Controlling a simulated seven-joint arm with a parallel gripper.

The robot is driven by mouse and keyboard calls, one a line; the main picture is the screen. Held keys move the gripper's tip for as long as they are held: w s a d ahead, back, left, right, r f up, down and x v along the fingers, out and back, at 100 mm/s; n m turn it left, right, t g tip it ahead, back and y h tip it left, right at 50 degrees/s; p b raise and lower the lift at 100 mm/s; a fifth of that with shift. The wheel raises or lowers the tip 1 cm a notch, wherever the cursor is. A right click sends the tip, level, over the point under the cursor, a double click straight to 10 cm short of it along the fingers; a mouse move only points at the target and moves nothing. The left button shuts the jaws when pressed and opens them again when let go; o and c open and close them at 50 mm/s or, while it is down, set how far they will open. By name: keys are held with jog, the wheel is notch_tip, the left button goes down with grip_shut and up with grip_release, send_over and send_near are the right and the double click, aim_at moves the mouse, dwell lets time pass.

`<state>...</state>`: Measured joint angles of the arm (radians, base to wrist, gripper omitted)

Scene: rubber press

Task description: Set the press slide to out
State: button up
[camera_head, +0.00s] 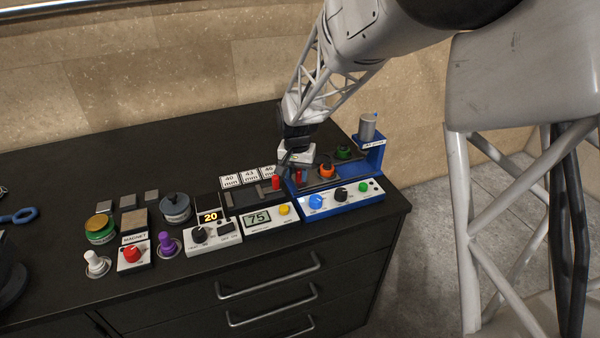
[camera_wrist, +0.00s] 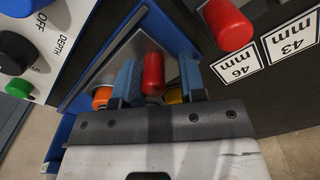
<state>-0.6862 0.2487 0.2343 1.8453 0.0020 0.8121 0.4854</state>
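The press (camera_head: 340,200) is a blue unit with a white knob panel at the right of the bench. A red upright handle (camera_head: 298,175) stands at its left end; in the wrist view the red handle (camera_wrist: 153,74) rises by a light grey plate in the blue frame. I take this to be the slide's handle. My gripper (camera_head: 294,167) is low over that end. In the wrist view its two blue fingers (camera_wrist: 158,72) stand on either side of the handle, with a visible gap on the right. The fingertips are partly hidden in the head view.
A second red handle (camera_wrist: 228,24) belongs to the dark gauge left of the press, close beside my gripper. Orange (camera_head: 326,171) and green (camera_head: 344,152) parts sit on the press, with a grey cylinder (camera_head: 367,127) behind. Size cards (camera_head: 249,176) stand behind the gauge.

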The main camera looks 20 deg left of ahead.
jog(key=shift+o, duration=0.8)
jog(key=shift+d, duration=0.1)
jog(key=shift+w, duration=0.1)
jog(key=shift+r, duration=3.85)
jog(key=shift+d+r, duration=0.15)
jog(key=shift+d, duration=0.1)
jog(key=s+d+r, duration=0.3)
jog(key=d+r, duration=0.1)
jog(key=d, duration=0.6)
jog(key=s+d+r+m+t, duration=0.1)
jog(key=s+d+r, duration=0.2)
jog(key=d, duration=0.6)
jog(key=s+d+r, duration=0.3)
jog(key=d+r, duration=0.1)
jog(key=d, duration=0.6)
jog(key=s+d+m+t, duration=0.1)
jog(key=s+d, duration=1.8)
jog(key=s, duration=0.2)
jog(key=shift+s+d+f+t, duration=0.15)
jog(key=shift+d+f+t, duration=0.15)
jog(key=shift+f, duration=0.15)
